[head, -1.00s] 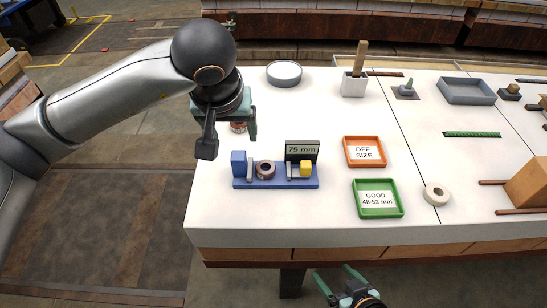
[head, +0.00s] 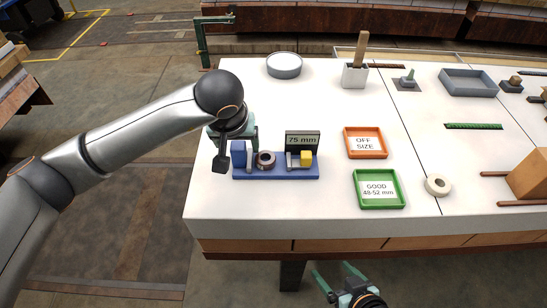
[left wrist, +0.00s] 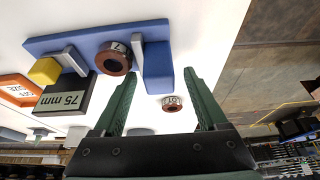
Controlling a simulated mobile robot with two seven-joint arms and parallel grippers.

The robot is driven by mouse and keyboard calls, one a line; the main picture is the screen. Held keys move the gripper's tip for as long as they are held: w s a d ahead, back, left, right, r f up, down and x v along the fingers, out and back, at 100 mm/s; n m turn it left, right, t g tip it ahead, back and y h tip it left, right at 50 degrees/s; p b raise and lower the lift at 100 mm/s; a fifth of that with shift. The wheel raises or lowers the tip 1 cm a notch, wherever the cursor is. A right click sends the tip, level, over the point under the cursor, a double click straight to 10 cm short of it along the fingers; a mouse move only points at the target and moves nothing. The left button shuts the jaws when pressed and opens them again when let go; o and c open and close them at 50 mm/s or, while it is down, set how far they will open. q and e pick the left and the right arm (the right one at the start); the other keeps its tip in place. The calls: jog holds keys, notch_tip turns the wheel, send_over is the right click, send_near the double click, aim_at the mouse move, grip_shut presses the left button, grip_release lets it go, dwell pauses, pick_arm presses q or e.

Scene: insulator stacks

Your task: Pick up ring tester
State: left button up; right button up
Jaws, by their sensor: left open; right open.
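The ring tester is a blue gauge (head: 280,174) on the near left of the white table, with a 75 mm display (head: 302,140) and a yellow block (head: 306,158). A brown ring (head: 265,160) sits between its upright plates; this ring also shows in the left wrist view (left wrist: 114,58). My left gripper (head: 237,143) is open and empty, pointing down just behind the gauge's left end. In the left wrist view, a second brown, labelled ring (left wrist: 172,103) lies between the open left fingers (left wrist: 161,78), untouched; the arm hides it in the head view. My right gripper (head: 332,268) is open below the table's front edge.
An orange OFF SIZE tray (head: 347,145) and a green GOOD tray (head: 357,190) lie right of the gauge. A white ring (head: 438,185) is beside the green tray. A round grey dish (head: 284,72) and a holder (head: 354,76) stand behind. The table's front left is clear.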

pick_arm(q)
grip_shut()
dwell(0.5)
jog(key=shift+r, duration=0.15)
